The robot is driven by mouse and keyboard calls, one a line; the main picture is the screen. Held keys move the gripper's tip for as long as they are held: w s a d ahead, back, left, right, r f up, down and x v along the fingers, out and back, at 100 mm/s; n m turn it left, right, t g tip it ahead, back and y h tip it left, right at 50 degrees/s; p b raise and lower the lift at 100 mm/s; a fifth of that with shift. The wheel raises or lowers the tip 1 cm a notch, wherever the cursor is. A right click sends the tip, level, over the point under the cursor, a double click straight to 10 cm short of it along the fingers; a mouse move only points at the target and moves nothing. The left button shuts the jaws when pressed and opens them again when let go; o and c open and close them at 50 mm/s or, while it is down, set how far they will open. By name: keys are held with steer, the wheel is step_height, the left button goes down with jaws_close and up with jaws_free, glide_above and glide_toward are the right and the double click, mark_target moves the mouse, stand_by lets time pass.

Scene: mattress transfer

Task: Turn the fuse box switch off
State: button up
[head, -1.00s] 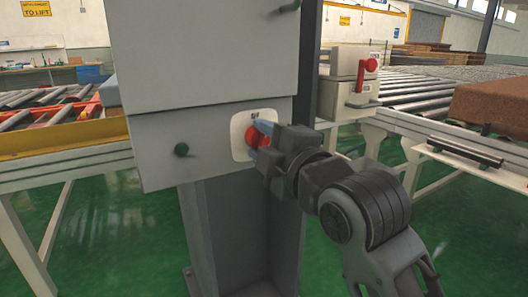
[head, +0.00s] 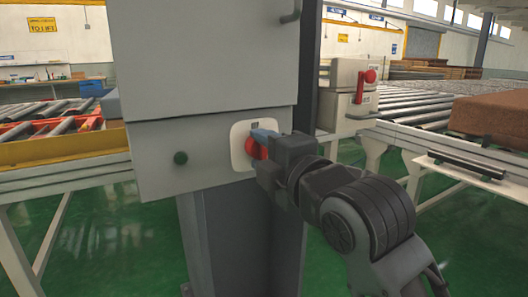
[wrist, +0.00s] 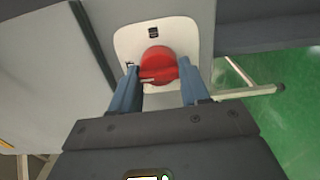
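The fuse box switch is a round red knob (head: 252,147) with a raised grip bar, set on a white plate (head: 238,158) on the lower part of the grey cabinet (head: 165,135). The knob also shows in the wrist view (wrist: 157,58), where its bar lies roughly level. My gripper (head: 259,145) is right at the knob. In the wrist view the two blue fingers of my gripper (wrist: 158,74) are apart, one on each side of the knob, with gaps visible. In the head view the hand partly hides the knob's right side.
Roller conveyors stand on both sides, and the right one carries a brown mattress (head: 490,116). A pale box with a red lever (head: 365,86) stands to the right. Green floor (head: 90,240) is clear below.

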steer(key=o, duration=0.4)
steer(key=shift+a, duration=0.1)
steer(key=shift+s, duration=0.1)
steer(key=v, duration=0.7)
steer(key=shift+s+d, duration=0.25)
